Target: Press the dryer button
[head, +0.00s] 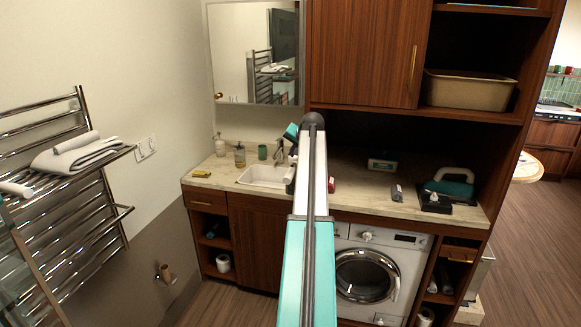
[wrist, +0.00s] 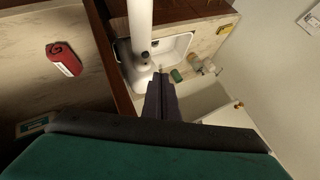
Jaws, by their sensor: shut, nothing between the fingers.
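The dryer (head: 367,275) is a white front-loading machine under the counter, right of my arm in the head view. Its round glass door looks shut. Its top panel has a round knob (head: 367,236) and a dark display (head: 405,239); a small separate button is too small to make out. My gripper (wrist: 160,84) is shut and empty in the wrist view, above the counter by the sink. In the head view my arm largely hides it. It is apart from the dryer, which is not visible in the wrist view.
The counter (head: 347,188) holds a sink (head: 262,176), soap bottles (head: 239,155), a yellow sponge (head: 202,173), a red item (wrist: 62,58) and a teal iron (head: 450,187). A cabinet (head: 365,45) hangs above. A towel rack (head: 65,215) stands left. Floor is open at right.

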